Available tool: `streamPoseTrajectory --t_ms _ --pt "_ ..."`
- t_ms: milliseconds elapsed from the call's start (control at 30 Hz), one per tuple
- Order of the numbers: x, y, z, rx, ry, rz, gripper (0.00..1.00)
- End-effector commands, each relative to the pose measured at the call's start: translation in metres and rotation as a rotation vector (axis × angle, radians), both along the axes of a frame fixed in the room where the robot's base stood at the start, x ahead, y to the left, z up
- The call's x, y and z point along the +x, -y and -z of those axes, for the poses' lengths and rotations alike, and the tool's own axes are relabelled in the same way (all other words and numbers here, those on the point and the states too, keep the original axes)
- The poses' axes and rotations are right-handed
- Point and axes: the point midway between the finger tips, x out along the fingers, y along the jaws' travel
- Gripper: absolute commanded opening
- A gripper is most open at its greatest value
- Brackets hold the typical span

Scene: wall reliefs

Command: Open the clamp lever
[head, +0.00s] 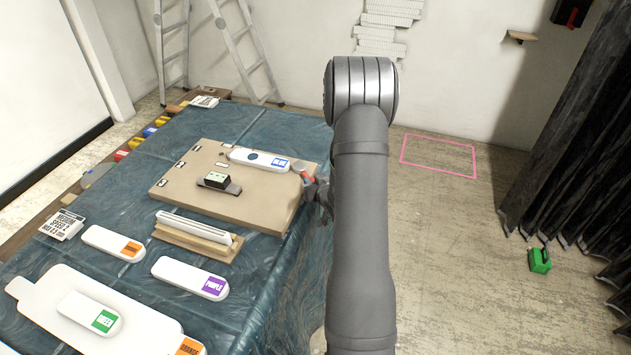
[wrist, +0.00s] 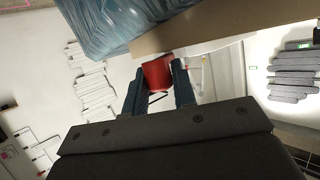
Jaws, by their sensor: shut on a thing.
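The red clamp lever (wrist: 158,73) is between the two dark fingers of my gripper (wrist: 161,80) in the wrist view. My gripper is shut on it. In the head view, the red lever (head: 307,178) shows as a small patch at the right edge of the tan board (head: 185,179). My gripper (head: 311,188) is at that edge, mostly hidden behind my arm. A white piece with a blue label (head: 258,160) lies on the board beside the clamp. The clamp's body is mostly hidden, and the exact lever angle is hard to tell.
A black block (head: 217,181) sits on the board. A wooden rack (head: 198,240) and several white labelled pieces, one purple (head: 190,278), lie on the blue-covered table (head: 95,205).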

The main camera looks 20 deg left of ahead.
Motion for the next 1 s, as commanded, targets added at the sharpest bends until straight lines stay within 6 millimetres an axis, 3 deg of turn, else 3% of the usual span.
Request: streamPoseTrajectory --t_ms 467,500,600,1000 --pt "-0.0002 -0.0016 -0.0008 0.002 0.002 0.009 0.0" --pt "-0.0002 -0.0015 -0.0008 0.002 0.002 0.009 0.28" --pt "-0.0003 -0.0014 -0.0007 0.002 0.002 0.009 0.46" --pt "-0.0059 0.0043 -0.0036 0.002 0.001 0.01 0.46"
